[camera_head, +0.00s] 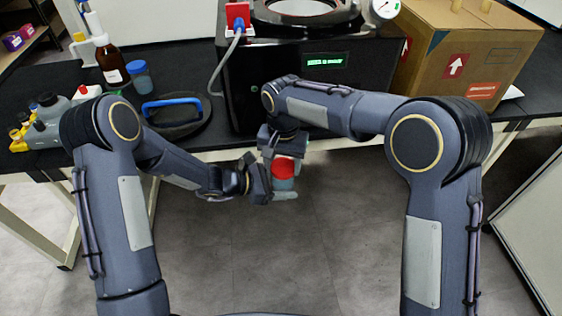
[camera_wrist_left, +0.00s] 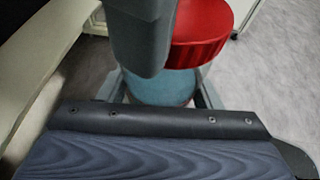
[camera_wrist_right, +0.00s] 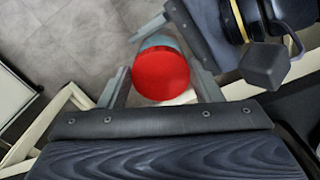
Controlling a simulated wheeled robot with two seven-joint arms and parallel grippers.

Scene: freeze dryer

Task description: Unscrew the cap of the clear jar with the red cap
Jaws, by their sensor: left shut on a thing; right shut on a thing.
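The jar's red cap (camera_head: 283,168) and its clear bluish body (camera_head: 284,184) are held in the air in front of the bench. My left gripper (camera_head: 283,191) is shut on the body, which sits between its fingers in the left wrist view (camera_wrist_left: 160,87). My right gripper (camera_head: 284,153) is above it, shut on the cap; the right wrist view shows the cap (camera_wrist_right: 160,74) between its fingers. The cap is at the top of the body, and I cannot tell if it is seated or loose. A right gripper finger hides part of it in the left wrist view.
The black bench (camera_head: 197,137) carries a freeze dryer (camera_head: 330,93), a cardboard box (camera_head: 462,50) on the right, a blue-handled round lid (camera_head: 180,124) and several bottles on the left. Open floor lies below the grippers.

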